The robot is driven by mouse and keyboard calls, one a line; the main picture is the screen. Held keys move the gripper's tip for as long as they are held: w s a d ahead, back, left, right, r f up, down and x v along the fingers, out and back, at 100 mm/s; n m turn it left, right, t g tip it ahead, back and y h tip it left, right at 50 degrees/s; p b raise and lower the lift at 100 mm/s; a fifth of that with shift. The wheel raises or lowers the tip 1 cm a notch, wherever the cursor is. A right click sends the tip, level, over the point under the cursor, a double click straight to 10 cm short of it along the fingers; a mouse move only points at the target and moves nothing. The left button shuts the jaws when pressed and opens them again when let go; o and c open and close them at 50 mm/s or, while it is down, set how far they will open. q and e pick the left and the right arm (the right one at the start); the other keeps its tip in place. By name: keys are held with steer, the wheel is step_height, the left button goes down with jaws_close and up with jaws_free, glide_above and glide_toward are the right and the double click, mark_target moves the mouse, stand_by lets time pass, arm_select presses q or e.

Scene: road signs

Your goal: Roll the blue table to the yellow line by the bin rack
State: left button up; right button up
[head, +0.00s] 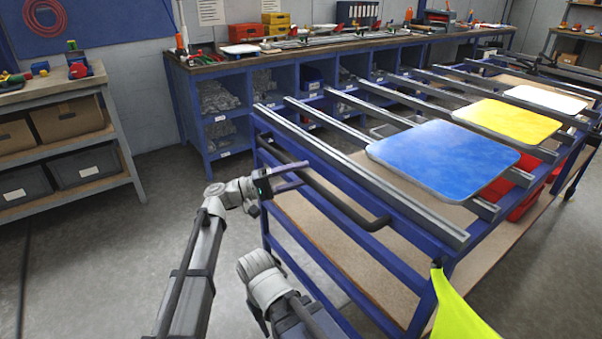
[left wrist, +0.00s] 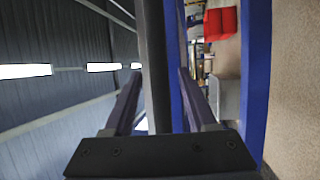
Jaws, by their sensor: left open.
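The blue table (head: 418,298) is a blue-framed trolley with grey rails across its top and a wooden lower shelf. A dark push handle (head: 345,205) runs along its near left side. My left gripper (head: 293,176) is at this handle, near its far part. In the left wrist view, the open fingers (left wrist: 160,78) stand on either side of the dark handle bar (left wrist: 153,45); I cannot tell whether they touch it. My right gripper is not in view. No yellow line shows on the visible floor.
Blue, yellow and white sign plates (head: 440,158) lie on the rails. A yellow-green cloth (head: 455,308) hangs at the near corner. A shelf with bins (head: 86,166) stands left, and a blue workbench (head: 185,110) stands behind. Grey floor (head: 125,240) is clear between shelf and table.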

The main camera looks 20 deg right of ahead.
arm_select(q)
steer(key=shift+d, duration=0.25)
jaws_close()
stand_by(0.3)
stand_by(0.9)
